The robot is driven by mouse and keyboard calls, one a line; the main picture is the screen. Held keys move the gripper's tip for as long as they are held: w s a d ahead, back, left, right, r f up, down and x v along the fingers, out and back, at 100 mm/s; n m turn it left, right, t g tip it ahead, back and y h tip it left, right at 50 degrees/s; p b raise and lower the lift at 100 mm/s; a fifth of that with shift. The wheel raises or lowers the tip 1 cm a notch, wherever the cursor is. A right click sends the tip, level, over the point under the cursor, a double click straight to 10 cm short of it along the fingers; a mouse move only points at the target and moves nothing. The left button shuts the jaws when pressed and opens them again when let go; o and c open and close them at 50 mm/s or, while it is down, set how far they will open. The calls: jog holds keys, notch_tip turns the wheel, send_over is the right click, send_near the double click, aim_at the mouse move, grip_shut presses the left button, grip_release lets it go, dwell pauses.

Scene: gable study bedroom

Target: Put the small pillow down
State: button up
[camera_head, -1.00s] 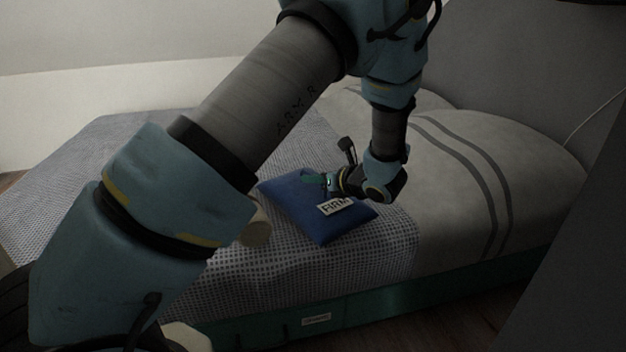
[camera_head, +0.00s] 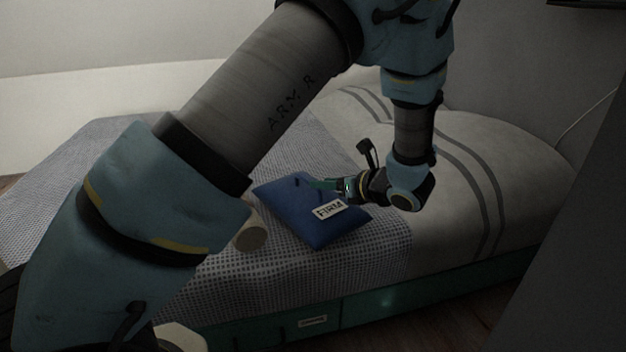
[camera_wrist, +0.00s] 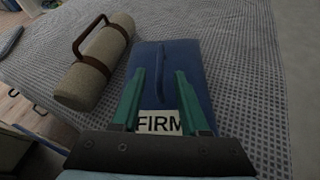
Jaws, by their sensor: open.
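The small pillow (camera_head: 312,228) is blue with a white label reading FIRM. It lies on the patterned blanket (camera_head: 376,254) on the bed in the head view. In the wrist view the pillow (camera_wrist: 178,62) lies ahead of and under my gripper (camera_wrist: 160,75), with a dark raised strip along its top. My gripper (camera_head: 322,184) is at the pillow's upper right side in the head view. Its green fingers are apart, with the label showing between them. I cannot tell whether the fingertips touch the pillow.
A beige rolled bundle (camera_wrist: 96,66) with brown straps and a handle lies left of the pillow in the wrist view. One end of it (camera_head: 251,236) shows behind my arm in the head view. A striped grey cover (camera_head: 462,190) fills the bed's right part. Green drawers (camera_head: 385,302) run below the bed.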

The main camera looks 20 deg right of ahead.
aim_at(306, 180)
jog(key=shift+v, duration=2.35)
